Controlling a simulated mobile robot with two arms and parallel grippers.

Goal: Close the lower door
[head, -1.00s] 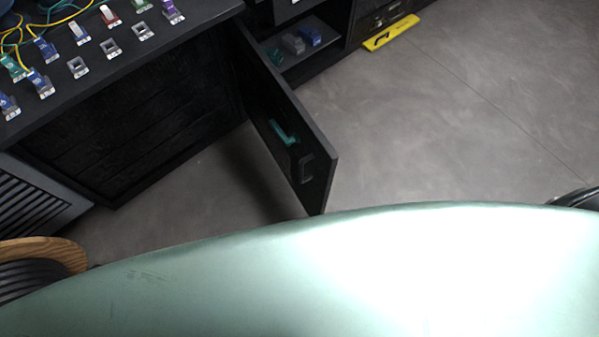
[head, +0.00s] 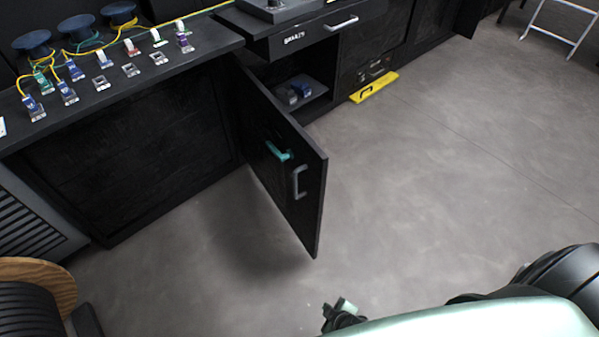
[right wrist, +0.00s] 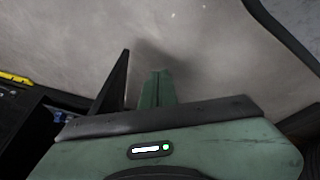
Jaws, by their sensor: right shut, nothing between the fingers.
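The lower door (head: 283,165) is a dark panel standing wide open, swung out from the black cabinet over the floor. In the right wrist view the door (right wrist: 112,85) shows as a dark upright panel left of my fingers. My right gripper (head: 343,308) is low in the head view, below and slightly right of the door's lower corner, apart from it. Its green fingers (right wrist: 157,88) are shut with nothing between them. My left gripper is out of view.
A drawer (head: 300,38) sits partly out above the open compartment, which holds small items on a shelf (head: 305,95). A yellow level (head: 374,87) lies on the floor by the cabinets. A cable spool (head: 45,280) stands at lower left. The floor right of the door is clear.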

